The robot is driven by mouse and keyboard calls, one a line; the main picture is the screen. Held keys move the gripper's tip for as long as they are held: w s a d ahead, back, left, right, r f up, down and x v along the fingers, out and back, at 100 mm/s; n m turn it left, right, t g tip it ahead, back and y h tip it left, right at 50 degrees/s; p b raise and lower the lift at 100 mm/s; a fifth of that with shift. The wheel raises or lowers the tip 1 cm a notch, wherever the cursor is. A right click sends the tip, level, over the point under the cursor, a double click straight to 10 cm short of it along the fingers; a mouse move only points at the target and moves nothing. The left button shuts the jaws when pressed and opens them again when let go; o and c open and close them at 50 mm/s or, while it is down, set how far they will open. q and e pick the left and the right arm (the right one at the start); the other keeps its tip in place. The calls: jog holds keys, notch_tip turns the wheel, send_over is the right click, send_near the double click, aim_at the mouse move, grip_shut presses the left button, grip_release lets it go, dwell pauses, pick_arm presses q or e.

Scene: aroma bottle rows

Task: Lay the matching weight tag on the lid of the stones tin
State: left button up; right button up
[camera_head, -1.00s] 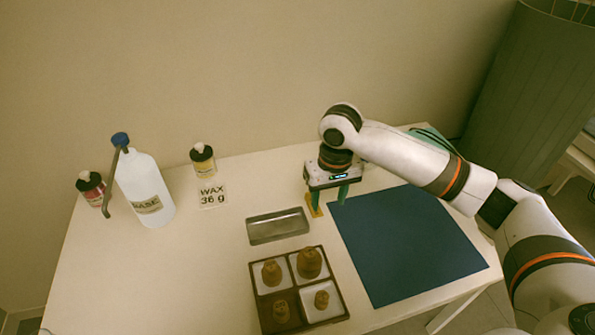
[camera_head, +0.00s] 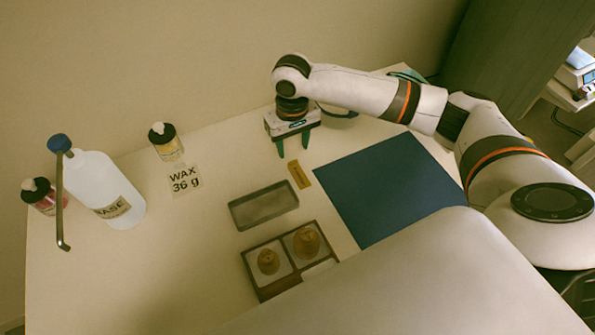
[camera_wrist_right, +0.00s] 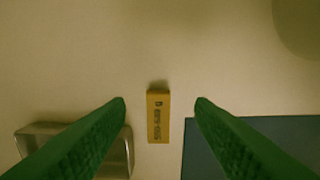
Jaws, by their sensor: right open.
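A small brass-coloured tag (camera_head: 299,174) lies flat on the white table, right of the metal tray. In the right wrist view the tag (camera_wrist_right: 158,118) shows dark lettering too small to read surely. My right gripper (camera_head: 293,150) is open and empty, above the table just behind the tag. In its wrist view the tag lies between and beyond the open fingers (camera_wrist_right: 160,104). A round pale container (camera_head: 340,114) stands partly hidden behind my right arm; I cannot tell whether it is the stones tin. My left gripper is not in view.
The metal tray (camera_head: 236,215) is empty. A divided box (camera_head: 248,262) holds brown weights; a large pale shape close to the camera hides its front. A blue mat (camera_head: 385,185) lies right. A WAX 36 g card (camera_head: 185,180), base bottle (camera_head: 112,195) and small bottles (camera_head: 166,143) stand left.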

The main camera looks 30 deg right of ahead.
aim_at(292, 161)
notch_tip(292, 161, down, 5)
jog(key=shift+a+f, duration=0.1)
jog(key=c, duration=1.1)
